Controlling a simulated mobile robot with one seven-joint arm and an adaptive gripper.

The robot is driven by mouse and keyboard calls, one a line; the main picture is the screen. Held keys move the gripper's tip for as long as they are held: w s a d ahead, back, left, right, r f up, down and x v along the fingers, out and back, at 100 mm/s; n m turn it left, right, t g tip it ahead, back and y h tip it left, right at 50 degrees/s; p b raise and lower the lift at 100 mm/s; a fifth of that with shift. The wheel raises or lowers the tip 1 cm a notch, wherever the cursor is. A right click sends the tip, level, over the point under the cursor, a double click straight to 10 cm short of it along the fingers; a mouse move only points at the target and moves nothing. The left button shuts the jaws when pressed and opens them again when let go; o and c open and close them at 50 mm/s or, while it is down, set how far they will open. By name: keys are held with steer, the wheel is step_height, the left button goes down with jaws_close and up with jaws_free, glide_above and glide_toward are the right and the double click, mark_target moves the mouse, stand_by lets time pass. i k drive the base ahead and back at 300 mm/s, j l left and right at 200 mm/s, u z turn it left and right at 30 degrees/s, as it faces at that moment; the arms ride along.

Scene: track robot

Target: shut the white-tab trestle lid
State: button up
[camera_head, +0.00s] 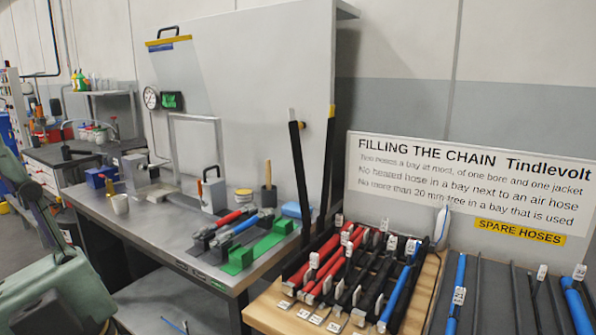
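Two long dark bars stand up, leaning slightly, behind the wooden hose trestle (262,314) at the lower middle. The left bar, with a white tip, appears to be the white-tab lid (300,180); it stands raised, well off the hoses. The right bar, with a yellow tip (327,165), also stands raised. The lower ends of both bars are hard to make out behind the hoses. Red, black and blue hoses with white tags lie in the trestle's bays, uncovered. My gripper is not in view; only green-grey links of my arm show at the lower left.
A sign (465,190) stands behind the trestle. A spare-hose rack (490,300) is at the lower right.

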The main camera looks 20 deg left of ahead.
mark_target(296, 143)
steer(key=i+j+z, duration=0.15)
steer(key=j+z, duration=0.15)
steer(key=j, duration=0.85)
steer(key=j+z, duration=0.35)
steer(key=j, duration=0.8)
steer(key=k+j+z, duration=0.1)
steer(key=j+z, duration=0.2)
steer(key=j, duration=0.85)
steer(key=k, duration=0.6)
steer(key=i+l, duration=0.65)
steer(key=k+l+z, duration=0.05)
steer(key=l, duration=0.1)
